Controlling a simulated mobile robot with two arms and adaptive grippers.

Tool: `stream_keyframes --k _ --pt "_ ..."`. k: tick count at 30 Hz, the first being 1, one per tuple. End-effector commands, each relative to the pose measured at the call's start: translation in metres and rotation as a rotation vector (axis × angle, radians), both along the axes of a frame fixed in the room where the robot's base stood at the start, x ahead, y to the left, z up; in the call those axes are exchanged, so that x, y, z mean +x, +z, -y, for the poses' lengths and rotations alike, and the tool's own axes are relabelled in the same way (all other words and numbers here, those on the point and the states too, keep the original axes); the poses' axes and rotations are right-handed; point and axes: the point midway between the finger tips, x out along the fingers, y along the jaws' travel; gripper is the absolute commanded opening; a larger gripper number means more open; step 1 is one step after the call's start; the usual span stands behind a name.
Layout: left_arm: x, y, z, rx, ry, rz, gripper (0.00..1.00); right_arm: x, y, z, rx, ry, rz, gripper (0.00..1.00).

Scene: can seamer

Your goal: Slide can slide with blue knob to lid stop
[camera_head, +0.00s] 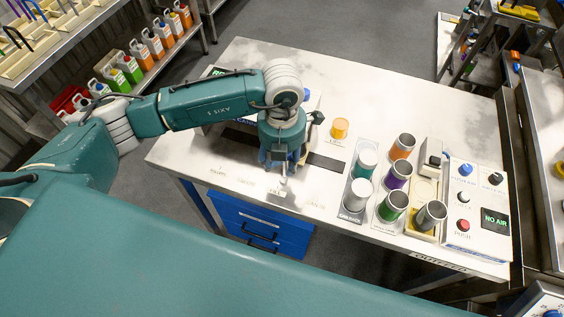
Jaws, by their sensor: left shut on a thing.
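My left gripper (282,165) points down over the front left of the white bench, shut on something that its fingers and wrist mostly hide. A small pale knob-like piece (284,182) shows just below the fingertips; I cannot tell if it is what is held. A blue knob-like part (305,94) shows just right of my wrist, partly hidden. I cannot tell if it is the can slide's knob. A dark slot or track (326,163) runs on both sides of the gripper. The lid stop cannot be made out. My right gripper is not in view.
An orange knob (340,128) stands right of the gripper. Several cans (397,205) stand in pale trays farther right. A control panel (476,210) with buttons and a "NO AIR" display is at the bench's right end. Blue drawers (262,228) are below. The bench's back is clear.

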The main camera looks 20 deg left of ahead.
Motion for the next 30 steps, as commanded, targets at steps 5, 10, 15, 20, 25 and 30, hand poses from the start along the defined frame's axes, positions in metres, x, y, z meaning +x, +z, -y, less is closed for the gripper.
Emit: stream_keyframes --k 5,10,15,20,25,30 --pt "0.003 0.001 0.0 -0.003 0.002 0.009 0.0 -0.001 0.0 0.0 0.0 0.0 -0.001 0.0" --pt "0.005 -0.001 -0.009 -0.001 0.005 0.011 0.0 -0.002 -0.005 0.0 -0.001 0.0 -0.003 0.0" --pt "0.007 -0.004 -0.048 0.001 0.009 0.013 0.0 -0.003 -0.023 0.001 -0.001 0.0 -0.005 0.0" --pt "0.008 -0.002 -0.077 0.0 0.007 0.015 0.0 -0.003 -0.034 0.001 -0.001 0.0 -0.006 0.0" --pt "0.008 0.001 -0.086 -0.002 0.003 0.015 0.0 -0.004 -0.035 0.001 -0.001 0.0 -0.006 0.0" --pt "0.008 0.002 -0.085 -0.003 0.002 0.015 0.0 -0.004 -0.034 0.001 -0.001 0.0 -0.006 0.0"
